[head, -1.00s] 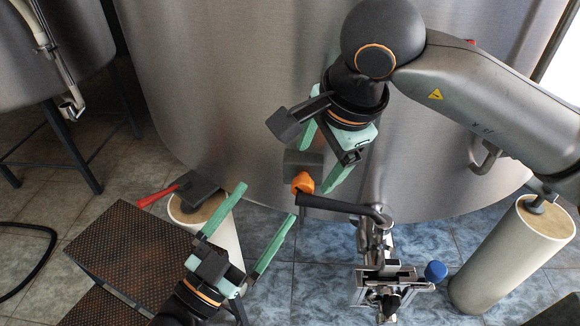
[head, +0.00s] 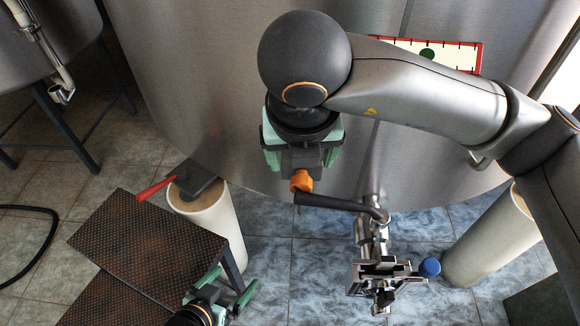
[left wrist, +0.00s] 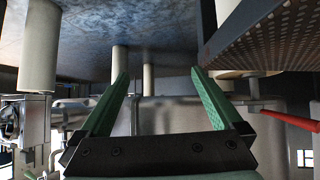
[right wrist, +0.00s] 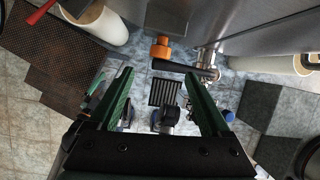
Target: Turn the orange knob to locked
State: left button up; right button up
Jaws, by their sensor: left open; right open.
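The orange knob (head: 301,181) sits low at the front of the steel tank, just left of a black lever handle (head: 335,203). My right gripper (head: 303,150) is open and seen foreshortened right above the knob in the head view; its tips are partly hidden. In the right wrist view the knob (right wrist: 160,50) shows just beyond and between the open fingertips (right wrist: 158,76), apparently not touched. My left gripper (head: 240,297) is open and empty, low by the brown steps. The left wrist view shows its two fingers (left wrist: 160,75) apart with nothing between.
A steel outlet valve (head: 372,240) with a blue knob (head: 429,267) stands below the lever. Brown perforated steps (head: 150,240) and a red handle (head: 157,187) lie to the left. Pale tank legs (head: 215,225) stand on both sides. A red-framed gauge (head: 430,55) is on the tank.

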aim_at(301, 180)
jog(key=shift+m, duration=0.9)
jog(key=b+x, duration=0.1)
jog(key=x, duration=1)
jog(key=shift+w+f, duration=0.15)
jog(key=shift+w, duration=0.05)
jog(key=shift+w+f+b, duration=0.2)
jog(key=shift+f+b, duration=0.1)
jog(key=shift+f, duration=0.15)
pick_arm(q)
jog(key=w+r, duration=0.1)
jog(key=w+r+t, duration=0.2)
jog(key=r, duration=0.1)
jog(key=shift+w+a, duration=0.15)
jog(key=shift+a, duration=0.2)
jog(key=shift+f, duration=0.15)
pick_arm(e)
grip_shut()
